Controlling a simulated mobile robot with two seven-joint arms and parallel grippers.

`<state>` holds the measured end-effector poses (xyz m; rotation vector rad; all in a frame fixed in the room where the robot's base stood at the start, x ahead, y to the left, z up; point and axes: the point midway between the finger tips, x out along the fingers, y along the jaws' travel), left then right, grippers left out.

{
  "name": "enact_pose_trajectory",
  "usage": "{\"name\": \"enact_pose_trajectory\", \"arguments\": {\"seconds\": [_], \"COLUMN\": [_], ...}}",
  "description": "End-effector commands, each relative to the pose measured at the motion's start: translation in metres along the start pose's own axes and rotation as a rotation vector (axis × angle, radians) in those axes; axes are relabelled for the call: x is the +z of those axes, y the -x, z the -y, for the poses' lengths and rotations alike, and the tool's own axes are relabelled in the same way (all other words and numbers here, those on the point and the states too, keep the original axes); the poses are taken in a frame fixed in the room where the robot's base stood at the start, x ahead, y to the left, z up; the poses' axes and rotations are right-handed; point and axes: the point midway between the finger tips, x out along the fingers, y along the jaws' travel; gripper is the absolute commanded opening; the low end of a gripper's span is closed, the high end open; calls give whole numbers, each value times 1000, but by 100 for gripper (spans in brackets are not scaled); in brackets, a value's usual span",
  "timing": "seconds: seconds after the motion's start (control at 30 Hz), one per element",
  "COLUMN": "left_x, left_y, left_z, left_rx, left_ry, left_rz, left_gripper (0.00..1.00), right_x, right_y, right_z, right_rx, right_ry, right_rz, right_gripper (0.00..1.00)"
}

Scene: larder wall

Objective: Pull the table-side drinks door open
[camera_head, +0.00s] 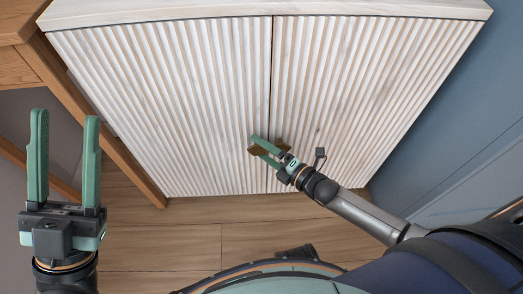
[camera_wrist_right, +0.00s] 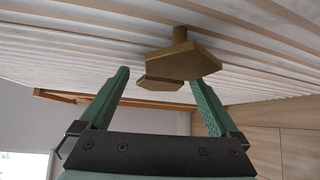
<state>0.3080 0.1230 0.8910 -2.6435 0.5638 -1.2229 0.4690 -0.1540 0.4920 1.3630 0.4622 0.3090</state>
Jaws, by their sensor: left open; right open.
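The pale ribbed cabinet has two doors, a left door (camera_head: 170,90) on the table side and a right door (camera_head: 360,90). Both look shut, with a dark seam between them. Brass knobs sit low by the seam: a left knob (camera_head: 256,151) and a right knob (camera_head: 283,143), both partly hidden by my right gripper (camera_head: 259,145). That gripper is open at the knobs. In the right wrist view, two angular brass knobs (camera_wrist_right: 182,66) show near and between its spread fingers (camera_wrist_right: 158,78); contact cannot be told. My left gripper (camera_head: 66,114) is open and empty, pointing up at the left.
A wooden table (camera_head: 75,90) stands close along the cabinet's left side, its leg reaching the floor. A blue-grey wall (camera_head: 450,120) is at the right. The plank floor (camera_head: 190,240) before the cabinet is bare.

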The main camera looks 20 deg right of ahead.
Motion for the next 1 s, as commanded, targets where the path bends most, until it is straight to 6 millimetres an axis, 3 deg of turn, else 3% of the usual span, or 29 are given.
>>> {"name": "enact_pose_trajectory", "arguments": {"seconds": [0.4, 1.0], "left_x": [2, 2], "left_y": [1, 2], "left_z": [-1, -1], "left_rx": [-1, 2], "left_ry": [7, 5], "left_rz": [2, 2], "left_gripper": [50, 50], "right_x": [0, 0], "right_y": [-7, -7], "right_z": [0, 0], "right_rx": [-1, -2], "right_ry": [0, 0], "right_rz": [-1, 0], "right_gripper": [95, 27]}}
